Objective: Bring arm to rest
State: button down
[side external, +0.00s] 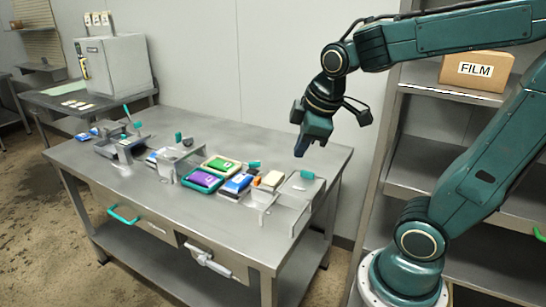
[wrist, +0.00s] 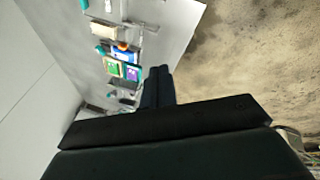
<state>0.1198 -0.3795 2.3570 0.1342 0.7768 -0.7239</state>
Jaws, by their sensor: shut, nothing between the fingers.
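My gripper (side external: 301,149) hangs above the right end of the steel table (side external: 325,160) in the side view, fingers pointing down, clear of everything. It is shut and empty. In the wrist view the fingers of my gripper (wrist: 158,75) lie together, with the table and its objects beyond them to the upper left. My arm is bent, with its upper link raised at the upper right of the side view.
On the table stand a purple pack in a green tray (side external: 186,183), a green pack in a yellow tray (side external: 234,167), a blue-white pack (side external: 237,184) and metal fixtures (side external: 283,205). A shelf with a FILM box (side external: 477,71) stands behind my arm. The table's back right is bare.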

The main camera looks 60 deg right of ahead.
jog(key=s+a+r+m+t+y, duration=0.1)
jog(key=s+a+m, duration=0.4)
jog(key=s, duration=0.3)
jog(key=shift+a+r+m+y, duration=0.25)
jog(key=shift+a+m+y, duration=0.05)
jog(key=shift+a, duration=0.15)
